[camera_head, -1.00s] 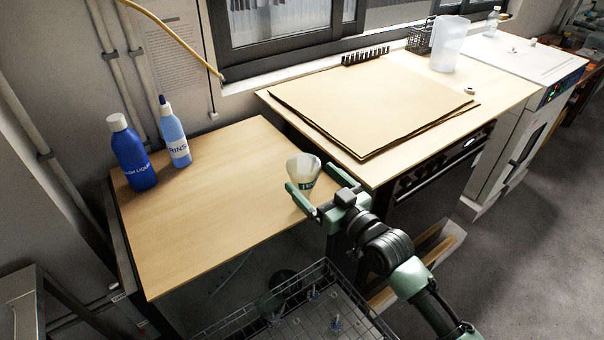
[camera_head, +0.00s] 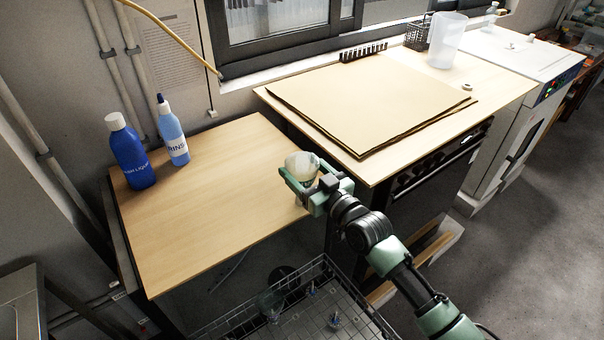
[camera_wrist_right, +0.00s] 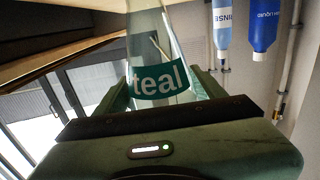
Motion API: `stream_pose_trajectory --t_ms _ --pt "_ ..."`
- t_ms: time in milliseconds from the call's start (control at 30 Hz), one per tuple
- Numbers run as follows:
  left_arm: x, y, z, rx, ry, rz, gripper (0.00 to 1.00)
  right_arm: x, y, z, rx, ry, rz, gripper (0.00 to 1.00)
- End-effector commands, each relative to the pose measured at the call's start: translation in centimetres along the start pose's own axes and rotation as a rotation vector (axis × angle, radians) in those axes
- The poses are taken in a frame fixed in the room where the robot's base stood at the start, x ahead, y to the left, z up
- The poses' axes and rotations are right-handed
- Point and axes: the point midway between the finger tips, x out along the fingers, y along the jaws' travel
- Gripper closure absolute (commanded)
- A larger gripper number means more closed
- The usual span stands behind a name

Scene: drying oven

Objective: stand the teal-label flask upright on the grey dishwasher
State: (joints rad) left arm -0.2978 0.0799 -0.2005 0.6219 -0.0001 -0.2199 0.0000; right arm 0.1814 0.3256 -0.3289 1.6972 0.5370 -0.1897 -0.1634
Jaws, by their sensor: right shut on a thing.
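The teal-label flask (camera_head: 302,163) is in my right gripper (camera_head: 304,180), above the right edge of the low wooden table. Its wide base points up and its narrow neck down, so it is upside down. The right wrist view shows its teal label (camera_wrist_right: 160,82) between the two fingers, which are shut on it. The bottles hang inverted in that view, while the label's word reads upright. A grey metal unit (camera_head: 18,290) shows partly at the lower left; I cannot tell whether it is the dishwasher. My left gripper is not in view.
A blue bottle (camera_head: 132,155) and a pale rinse bottle (camera_head: 172,135) stand at the low table's (camera_head: 215,200) back left; its middle is clear. A wire rack (camera_head: 330,262) is below. A higher bench holds brown sheets (camera_head: 370,100). A white oven (camera_head: 500,48) stands far right.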

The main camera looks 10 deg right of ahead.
Motion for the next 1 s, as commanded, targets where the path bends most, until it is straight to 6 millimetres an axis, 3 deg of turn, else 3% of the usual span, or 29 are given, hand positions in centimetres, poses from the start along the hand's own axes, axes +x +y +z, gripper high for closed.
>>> stream_pose_trajectory --t_ms 167,367,567,800,1000 --pt "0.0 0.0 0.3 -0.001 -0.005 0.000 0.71 0.0 0.0 -0.3 0.000 0.002 0.000 0.83" --pt "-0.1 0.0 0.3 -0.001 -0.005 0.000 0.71 0.0 0.0 -2.1 0.001 0.006 -0.001 0.83" --pt "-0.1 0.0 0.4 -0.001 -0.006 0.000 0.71 0.0 0.0 -6.6 0.000 0.009 0.000 0.83" --pt "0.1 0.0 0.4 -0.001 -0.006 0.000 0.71 0.0 0.0 -13.7 -0.003 0.009 0.000 0.83" --pt "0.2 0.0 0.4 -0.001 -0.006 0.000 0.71 0.0 0.0 -17.8 -0.002 0.005 0.000 0.83"
